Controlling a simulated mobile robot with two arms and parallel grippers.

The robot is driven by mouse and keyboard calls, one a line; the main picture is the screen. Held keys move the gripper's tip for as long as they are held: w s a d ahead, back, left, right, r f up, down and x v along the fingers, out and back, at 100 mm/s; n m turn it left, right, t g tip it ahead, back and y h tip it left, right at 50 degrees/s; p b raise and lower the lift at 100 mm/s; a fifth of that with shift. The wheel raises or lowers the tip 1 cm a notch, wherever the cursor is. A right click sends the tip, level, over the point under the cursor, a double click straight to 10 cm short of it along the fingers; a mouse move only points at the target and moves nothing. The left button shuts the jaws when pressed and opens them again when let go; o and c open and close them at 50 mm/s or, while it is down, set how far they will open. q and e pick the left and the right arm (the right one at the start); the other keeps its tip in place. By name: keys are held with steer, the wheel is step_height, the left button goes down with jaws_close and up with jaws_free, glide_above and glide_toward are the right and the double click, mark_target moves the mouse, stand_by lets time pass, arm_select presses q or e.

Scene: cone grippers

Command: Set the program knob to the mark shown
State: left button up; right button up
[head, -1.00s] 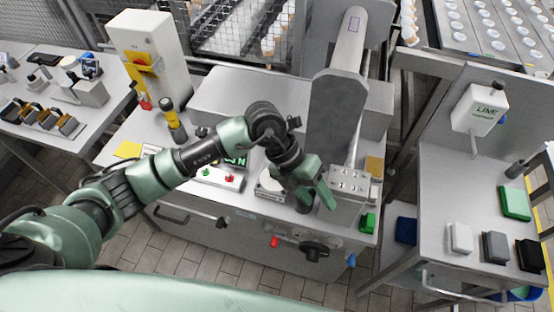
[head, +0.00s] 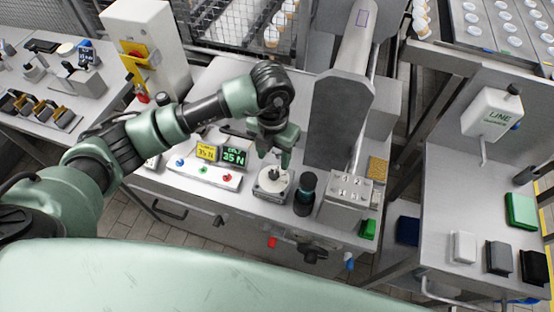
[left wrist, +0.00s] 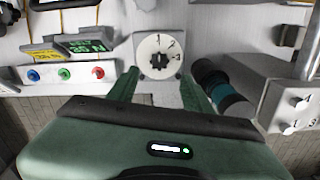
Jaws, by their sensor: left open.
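The program knob (head: 273,180) is a small dark knob on a pale square dial plate on the grey bench. In the left wrist view the knob (left wrist: 159,60) sits amid a white dial with the marks 1, 2 and 3. I cannot tell for sure which mark it points at. My left gripper (head: 275,154) is open and empty, pointing down above and behind the dial in the head view. In the left wrist view its two green fingers (left wrist: 160,80) lie either side of the dial's near edge, apart from the knob. My right gripper is not in view.
A dark cylinder with a teal band (head: 305,192) stands just right of the dial, beside a grey switch box (head: 346,197). A grey column rises behind.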

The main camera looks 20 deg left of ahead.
mark_target(274, 173)
arm_select(q)
steer(key=shift+w+a+f, duration=0.1)
steer(key=shift+w+f, duration=0.05)
steer(key=shift+w, duration=0.2)
steer(key=shift+f, duration=0.35)
steer(key=f, duration=0.2)
steer(key=f+p, duration=0.1)
steer(key=f, duration=0.1)
steer(key=f+p, duration=0.1)
steer(key=shift+s+f, duration=0.35)
steer(key=shift+f, duration=0.05)
steer(key=shift+w+f, duration=0.1)
steer(key=shift+f, duration=0.3)
jaws_close()
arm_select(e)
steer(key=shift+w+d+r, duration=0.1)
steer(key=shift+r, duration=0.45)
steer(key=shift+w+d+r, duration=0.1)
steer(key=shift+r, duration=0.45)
